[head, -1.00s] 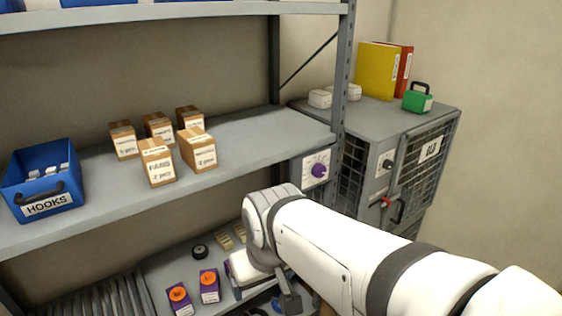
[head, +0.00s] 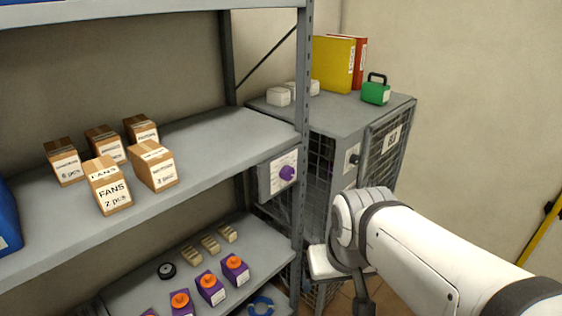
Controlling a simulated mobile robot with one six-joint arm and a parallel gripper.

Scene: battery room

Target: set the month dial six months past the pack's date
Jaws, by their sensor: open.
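A dial with a purple knob (head: 287,173) sits on a white plate (head: 275,183) with marks around the knob, fixed near the shelf's front right post. The marks are too small to read. Several purple packs with orange tops, one of them here (head: 210,288), stand on the lower shelf. No date on them is legible, and I cannot tell which pack is meant. My white arm reaches in from the lower right, its wrist below and right of the dial and apart from it in the picture. The gripper's fingers do not show.
Cardboard boxes (head: 108,186) stand on the middle shelf (head: 225,150). A black round item (head: 166,270) and small tan blocks (head: 210,244) lie on the lower shelf. The mesh cabinet (head: 345,118) to the right carries binders (head: 333,63) and a green case (head: 376,90). A shelf post (head: 303,130) stands beside the dial.

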